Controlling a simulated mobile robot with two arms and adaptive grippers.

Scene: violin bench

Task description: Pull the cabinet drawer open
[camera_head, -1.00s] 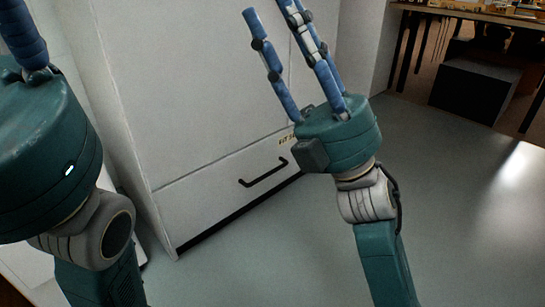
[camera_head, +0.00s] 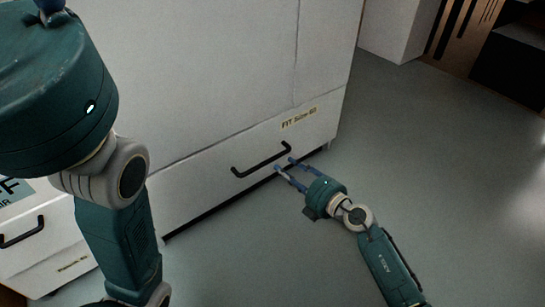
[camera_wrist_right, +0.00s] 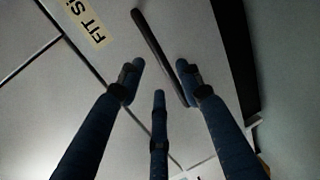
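The white cabinet (camera_head: 215,75) has a low wide drawer (camera_head: 205,185) that looks shut, its front flush with the body. A black bar handle (camera_head: 262,161) runs along the drawer front, under a yellowish label (camera_head: 299,118). My right gripper (camera_head: 285,165) is low by the right end of the handle, its blue fingers pointing at the drawer. In the right wrist view the fingers (camera_wrist_right: 161,74) are spread and empty, and the handle (camera_wrist_right: 155,45) shows ahead between them; contact cannot be told. My left gripper (camera_head: 50,6) is mostly cut off at the top left.
Another white drawer unit (camera_head: 45,265) with a black handle (camera_head: 22,233) stands at the lower left, partly behind my left arm. The grey floor (camera_head: 430,160) to the right is clear. A white cabinet (camera_head: 397,28) and dark furniture stand at the back.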

